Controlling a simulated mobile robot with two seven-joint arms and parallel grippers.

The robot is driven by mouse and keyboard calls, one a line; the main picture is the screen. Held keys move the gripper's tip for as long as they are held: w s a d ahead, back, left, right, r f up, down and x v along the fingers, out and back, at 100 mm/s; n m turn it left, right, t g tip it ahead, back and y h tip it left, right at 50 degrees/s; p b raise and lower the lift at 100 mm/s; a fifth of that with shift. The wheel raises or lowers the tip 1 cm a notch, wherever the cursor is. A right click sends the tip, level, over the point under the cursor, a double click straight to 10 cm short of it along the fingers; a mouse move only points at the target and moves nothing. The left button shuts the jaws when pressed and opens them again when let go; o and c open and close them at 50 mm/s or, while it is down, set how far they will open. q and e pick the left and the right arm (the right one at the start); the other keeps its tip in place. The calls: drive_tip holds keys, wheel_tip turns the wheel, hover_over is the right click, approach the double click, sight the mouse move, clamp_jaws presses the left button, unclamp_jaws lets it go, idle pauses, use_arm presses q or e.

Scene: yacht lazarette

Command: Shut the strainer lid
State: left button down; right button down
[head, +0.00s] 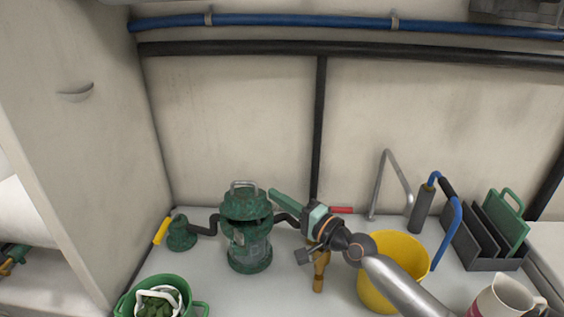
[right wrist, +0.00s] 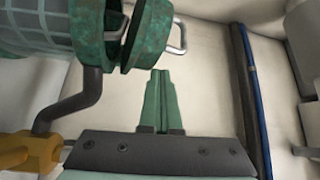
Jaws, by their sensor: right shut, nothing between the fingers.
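The strainer (head: 250,250) is a mottled green cylinder with a clear-looking ribbed body, standing on the white counter. Its round green lid (head: 246,205) has a metal loop handle (head: 244,184) on top. In the right wrist view the lid (right wrist: 150,32) is tilted from the strainer's green collar (right wrist: 95,25), with a wedge-shaped gap between them. My right gripper (head: 272,192) is just right of the lid, at about its height, with green fingers pressed together and empty. The fingers also show in the right wrist view (right wrist: 160,85), apart from the lid. My left gripper is not in view.
Dark pipes leave the strainer on both sides, with a brass fitting (head: 320,272) and a red handle (head: 342,210) on the right. A yellow bucket (head: 400,250) stands under my right arm. A green bucket (head: 175,285) is at front left. A pump, rack and jug stand right.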

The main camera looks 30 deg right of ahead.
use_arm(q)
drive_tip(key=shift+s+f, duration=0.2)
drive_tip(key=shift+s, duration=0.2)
